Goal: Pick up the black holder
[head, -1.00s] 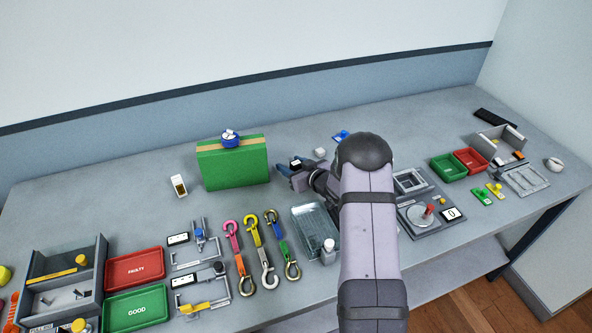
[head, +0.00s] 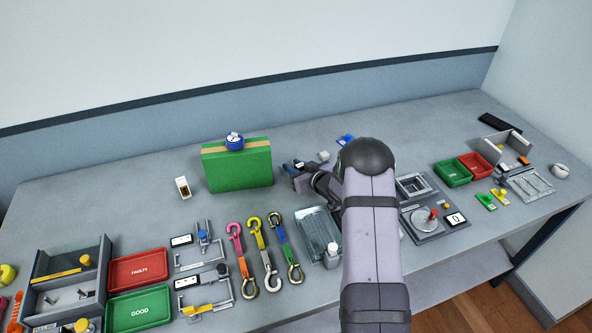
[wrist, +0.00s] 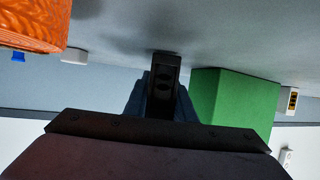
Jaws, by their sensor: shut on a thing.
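The black holder (wrist: 163,75) is a small dark upright piece with two round marks on its face, in the middle of the wrist view. My gripper (wrist: 160,100) has its blue-grey fingers on either side of it and is shut on it. In the head view my gripper (head: 296,179) is low over the table, just right of the green box (head: 238,168). A small dark shape with a white patch shows at the fingers there; the rest of the holder is hidden. I cannot tell whether the holder touches the table.
A white block (head: 323,156) and a blue piece (head: 345,140) lie behind my arm. A clear tray (head: 318,230) is in front. A large orange object (wrist: 35,25) is close in the wrist view.

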